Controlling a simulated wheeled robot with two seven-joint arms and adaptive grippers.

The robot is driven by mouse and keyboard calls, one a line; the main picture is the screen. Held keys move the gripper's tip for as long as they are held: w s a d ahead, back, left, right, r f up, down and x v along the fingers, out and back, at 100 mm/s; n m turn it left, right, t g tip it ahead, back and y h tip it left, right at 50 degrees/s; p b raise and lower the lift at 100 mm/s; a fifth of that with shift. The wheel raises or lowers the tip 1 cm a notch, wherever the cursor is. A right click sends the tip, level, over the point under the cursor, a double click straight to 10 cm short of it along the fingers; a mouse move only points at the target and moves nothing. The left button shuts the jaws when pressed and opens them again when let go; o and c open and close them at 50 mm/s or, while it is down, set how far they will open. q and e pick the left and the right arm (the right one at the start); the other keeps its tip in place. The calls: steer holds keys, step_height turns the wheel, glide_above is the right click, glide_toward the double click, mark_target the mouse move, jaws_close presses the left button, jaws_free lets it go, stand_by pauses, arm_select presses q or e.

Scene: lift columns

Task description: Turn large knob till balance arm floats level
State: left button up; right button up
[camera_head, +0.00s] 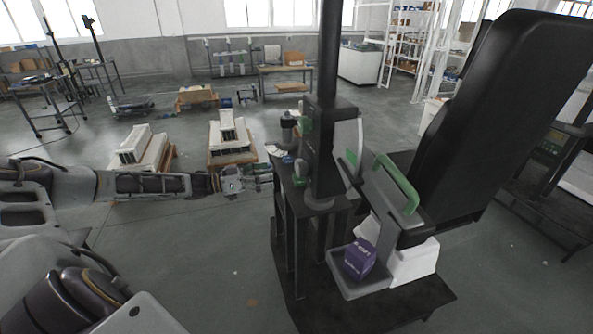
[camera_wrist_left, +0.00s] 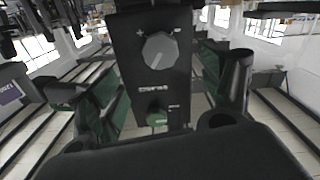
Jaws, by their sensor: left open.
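The large grey knob (camera_wrist_left: 160,50) sits on a black panel (camera_wrist_left: 125,65) between plus and minus marks in the left wrist view. A smaller green knob (camera_wrist_left: 157,116) is below it. My left gripper (camera_wrist_left: 165,98) is open, its fingers on either side of the panel, apart from the large knob. In the head view my left gripper (camera_head: 262,178) is at the left side of the black column (camera_head: 326,150). A large black tilted slab (camera_head: 500,110) rises at the right; I cannot tell whether it is the balance arm. My right gripper is out of view.
A green handle (camera_head: 398,182) and a grey tray (camera_head: 345,278) holding a purple box (camera_head: 360,258) are right of the column. The black stand (camera_head: 300,245) is below. White stacked parts on pallets (camera_head: 232,157) lie behind my left arm.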

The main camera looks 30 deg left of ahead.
mark_target(297, 170)
arm_select(q)
steer(key=shift+p+x, duration=0.35)
steer(key=shift+x, duration=4.2)
steer(key=shift+p+x, duration=0.35)
steer(key=shift+x, duration=0.5)
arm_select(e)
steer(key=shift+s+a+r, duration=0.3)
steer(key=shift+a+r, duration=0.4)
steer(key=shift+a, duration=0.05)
arm_select(q)
steer(key=c, duration=1)
steer(key=shift+c, duration=0.2)
